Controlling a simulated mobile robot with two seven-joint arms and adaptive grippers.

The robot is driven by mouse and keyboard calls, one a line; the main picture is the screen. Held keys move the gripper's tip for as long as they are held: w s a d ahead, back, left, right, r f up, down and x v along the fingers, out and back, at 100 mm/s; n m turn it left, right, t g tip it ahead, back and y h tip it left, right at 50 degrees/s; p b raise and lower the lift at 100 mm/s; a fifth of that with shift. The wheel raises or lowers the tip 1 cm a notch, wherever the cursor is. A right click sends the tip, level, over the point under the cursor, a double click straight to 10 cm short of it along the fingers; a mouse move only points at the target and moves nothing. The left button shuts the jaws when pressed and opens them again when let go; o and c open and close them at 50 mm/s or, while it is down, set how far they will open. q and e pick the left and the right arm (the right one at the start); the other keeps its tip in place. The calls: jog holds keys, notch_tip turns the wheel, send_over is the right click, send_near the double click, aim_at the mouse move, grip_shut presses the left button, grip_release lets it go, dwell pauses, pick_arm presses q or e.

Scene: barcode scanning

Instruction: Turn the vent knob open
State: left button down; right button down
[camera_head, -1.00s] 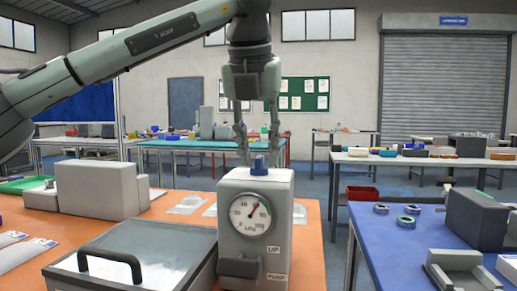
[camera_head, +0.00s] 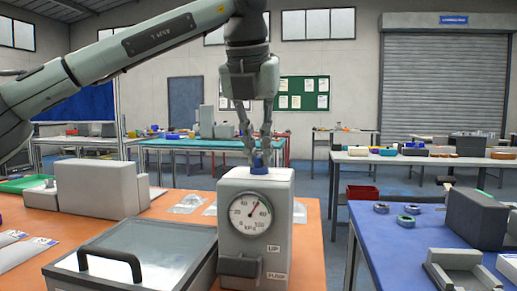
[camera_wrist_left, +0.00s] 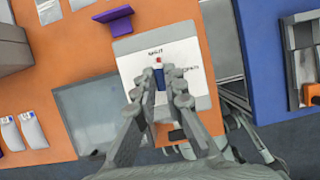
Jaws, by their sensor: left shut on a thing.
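The blue vent knob (camera_head: 259,162) sits on top of a grey box-shaped unit (camera_head: 282,186) with a round dial gauge (camera_head: 251,214) on its front. My left gripper (camera_head: 258,153) points straight down from above, its fingers closed in on the knob's sides. In the left wrist view the knob (camera_wrist_left: 159,80) shows between the fingertips (camera_wrist_left: 166,86), with a small red mark at one end and printed labels on the unit's top around it. My right gripper is out of view.
A clear-lidded chamber with a black handle (camera_head: 110,257) stands left of the unit on the orange table (camera_head: 309,245). A grey box (camera_head: 97,187) is behind it. A blue table (camera_head: 393,257) with rings and a dark box is at right.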

pick_arm(q)
jog(key=m, duration=0.2)
jog(key=m+h, duration=0.1)
jog(key=m, duration=0.1)
jog(key=shift+a+m+g+h, duration=0.15)
jog(key=shift+m+g+h, duration=0.15)
jog(key=shift+g, duration=0.1)
jog(key=m+g+h, duration=0.1)
jog(key=m, duration=0.3)
jog(key=shift+w+m, duration=0.15)
jog(key=shift+m, duration=0.15)
jog(key=m+g, duration=0.2)
jog(key=m, duration=0.2)
jog(key=shift+w+h, duration=0.1)
jog(key=shift+h, duration=0.3)
jog(key=shift+w+r+m+g, duration=0.1)
jog(key=shift+m+g, duration=0.6)
jog(key=shift+m, duration=1.4)
jog(key=shift+a, duration=0.1)
jog(key=c, duration=1.6)
grip_release()
